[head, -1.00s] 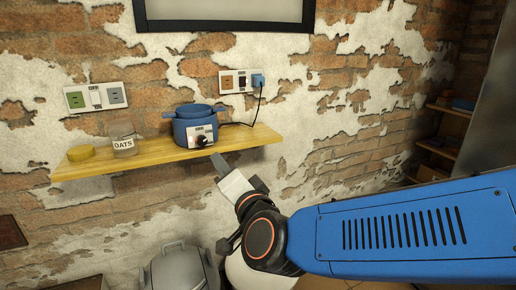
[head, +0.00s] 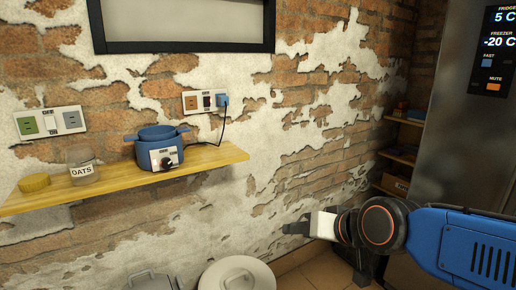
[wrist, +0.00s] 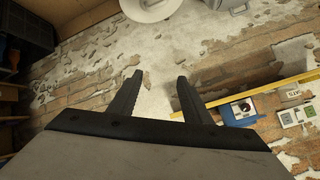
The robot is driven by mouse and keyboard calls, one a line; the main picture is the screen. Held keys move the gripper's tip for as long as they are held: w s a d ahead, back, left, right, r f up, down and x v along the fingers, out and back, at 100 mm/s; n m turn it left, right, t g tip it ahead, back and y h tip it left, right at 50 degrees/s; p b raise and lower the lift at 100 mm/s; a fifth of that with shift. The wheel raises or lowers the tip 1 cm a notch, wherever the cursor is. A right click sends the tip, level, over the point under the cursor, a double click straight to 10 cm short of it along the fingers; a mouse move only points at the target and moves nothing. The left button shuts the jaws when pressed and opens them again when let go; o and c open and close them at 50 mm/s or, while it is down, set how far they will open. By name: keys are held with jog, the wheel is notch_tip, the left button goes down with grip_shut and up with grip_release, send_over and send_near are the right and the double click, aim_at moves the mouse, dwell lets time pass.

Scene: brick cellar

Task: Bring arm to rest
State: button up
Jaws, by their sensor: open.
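My gripper (head: 297,229) is in the lower right of the head view, to the right of the wooden shelf and apart from it. In the wrist view my gripper (wrist: 157,95) shows two dark fingers spread apart with nothing between them. My blue arm reaches in from the right edge of the head view.
A white round-lidded bin (head: 236,275) stands below. A fridge (head: 450,130) and shelves (head: 400,155) are at right.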

jog(key=s+d+f+g+h, duration=0.2)
jog(key=s+d+f, duration=0.1)
jog(key=s+d, duration=0.4)
jog(key=s+d+f+g+h, duration=0.2)
jog(key=s+d, duration=0.4)
jog(key=d, duration=0.5)
notch_tip(320, 180, down, 2)
jog(key=shift+s+f+h, duration=0.2)
jog(key=shift+s+h, duration=0.2)
jog(key=shift+h, duration=0.3)
